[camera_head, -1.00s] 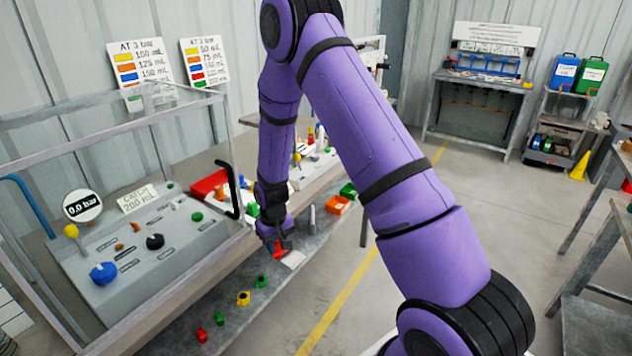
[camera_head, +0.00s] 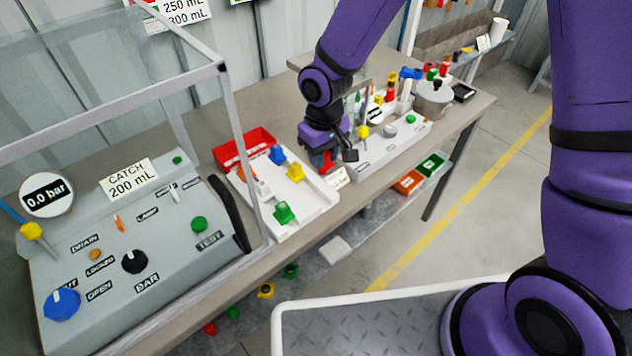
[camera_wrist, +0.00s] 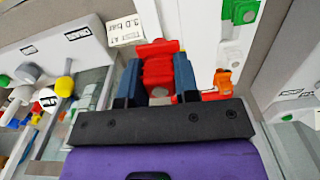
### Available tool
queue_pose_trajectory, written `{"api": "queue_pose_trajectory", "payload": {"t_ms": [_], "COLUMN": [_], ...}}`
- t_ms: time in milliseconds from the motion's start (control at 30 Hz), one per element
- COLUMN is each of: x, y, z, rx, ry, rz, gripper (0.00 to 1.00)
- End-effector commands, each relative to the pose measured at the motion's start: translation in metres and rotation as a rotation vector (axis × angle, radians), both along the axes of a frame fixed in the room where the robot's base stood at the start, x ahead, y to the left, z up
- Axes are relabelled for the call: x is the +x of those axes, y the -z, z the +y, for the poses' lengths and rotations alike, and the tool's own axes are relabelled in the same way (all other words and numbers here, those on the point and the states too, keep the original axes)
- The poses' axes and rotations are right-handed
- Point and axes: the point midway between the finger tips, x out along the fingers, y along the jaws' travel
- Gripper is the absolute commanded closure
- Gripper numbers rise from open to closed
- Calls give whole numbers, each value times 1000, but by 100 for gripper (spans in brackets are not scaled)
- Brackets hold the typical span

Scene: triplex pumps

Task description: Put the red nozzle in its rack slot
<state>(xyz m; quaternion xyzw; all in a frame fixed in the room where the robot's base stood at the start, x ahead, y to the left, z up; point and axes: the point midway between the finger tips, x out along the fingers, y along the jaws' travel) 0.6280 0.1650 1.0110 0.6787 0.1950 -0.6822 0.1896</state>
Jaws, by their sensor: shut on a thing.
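My gripper (camera_head: 326,158) is above the table beside the right edge of the white rack tray (camera_head: 309,212). It is shut on the red nozzle (camera_wrist: 158,72), which sits between the two blue-grey fingers in the wrist view. In the head view the nozzle is mostly hidden by the gripper. The rack tray holds a blue nozzle (camera_head: 277,154), a yellow nozzle (camera_head: 295,172), a green nozzle (camera_head: 284,213) and an orange one (camera_wrist: 222,80), which stands right of my gripper in the wrist view. I cannot make out an empty slot.
A red bin (camera_head: 236,152) stands behind the tray. A metal-framed enclosure with a grey control panel (camera_head: 180,240) is at the left. Another grey panel (camera_head: 395,145) is close right of my gripper. A small label (camera_wrist: 125,30) stands near the nozzle. Several nozzles lie on the lower shelf.

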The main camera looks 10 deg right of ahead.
Motion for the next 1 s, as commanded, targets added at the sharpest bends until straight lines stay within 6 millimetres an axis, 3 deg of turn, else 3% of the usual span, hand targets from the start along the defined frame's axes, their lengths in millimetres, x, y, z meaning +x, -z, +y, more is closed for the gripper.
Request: {"api": "queue_pose_trajectory", "payload": {"t_ms": [133,400,667,900,1000], "x": [-13,-14,-13,-13,-12], "y": [0,42,60,90,92], "z": [12,13,12,13,13], "rx": [-7,-8,-7,-6,-5], "ry": [-44,-46,-45,-45,-43], "rz": [-5,-4,-6,-7,-9], "gripper": [95,95,95,95,95]}}
